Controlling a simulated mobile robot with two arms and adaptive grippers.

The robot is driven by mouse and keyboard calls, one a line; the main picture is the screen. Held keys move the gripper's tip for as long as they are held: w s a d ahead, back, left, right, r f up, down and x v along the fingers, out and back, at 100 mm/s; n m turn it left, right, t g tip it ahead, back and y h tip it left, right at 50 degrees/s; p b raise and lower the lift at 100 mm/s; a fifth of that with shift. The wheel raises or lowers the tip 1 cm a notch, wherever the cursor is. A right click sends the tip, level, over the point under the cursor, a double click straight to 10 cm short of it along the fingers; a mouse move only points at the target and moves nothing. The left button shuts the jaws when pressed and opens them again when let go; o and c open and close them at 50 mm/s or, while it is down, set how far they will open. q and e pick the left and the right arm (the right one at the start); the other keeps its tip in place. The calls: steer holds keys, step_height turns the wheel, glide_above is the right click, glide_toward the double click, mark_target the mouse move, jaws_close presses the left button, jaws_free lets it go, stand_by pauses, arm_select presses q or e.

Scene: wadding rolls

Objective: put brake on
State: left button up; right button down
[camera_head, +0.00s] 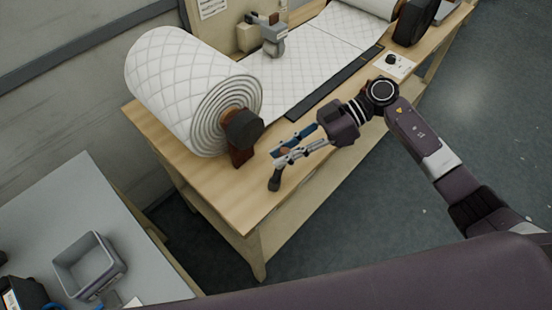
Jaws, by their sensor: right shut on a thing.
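A large white quilted wadding roll (190,88) lies at the near left end of the wooden workbench. Its spiral end faces right, with a dark round hub (243,128) at the centre and a reddish-brown bracket (241,158) below it. My right gripper (282,158) reaches in from the right, over the bench's near end, just right of the hub. It is shut on a small dark lever-like piece (274,181) that points down at its fingertips. Whether this piece is the brake, or touches the bench, I cannot tell. My left gripper is not in view.
A quilted sheet (312,62) runs along the bench beside a dark strip (330,86). A grey device (272,40) stands over it. A second roll (368,7) is at the far end. A grey bin (90,264) sits on a side table at lower left. Floor at right is clear.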

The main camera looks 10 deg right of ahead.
steer(key=shift+w+d+f+m+g+y+b, duration=0.2)
steer(key=shift+w+d+f+y+b, duration=0.1)
steer(key=shift+d+y+b, duration=0.2)
steer(key=shift+w+d+f+m+g+y+b, duration=0.1)
steer(key=shift+w+d+f+g+y+b, duration=0.1)
steer(key=shift+w+d+y+b, duration=0.3)
steer(key=shift+s+a, duration=0.2)
steer(key=c, duration=1.8)
jaws_free()
steer(key=shift+d, duration=0.1)
steer(key=shift+o, duration=0.2)
steer(key=v, duration=1.2)
steer(key=shift+w+f, duration=0.1)
steer(key=shift+f, duration=0.05)
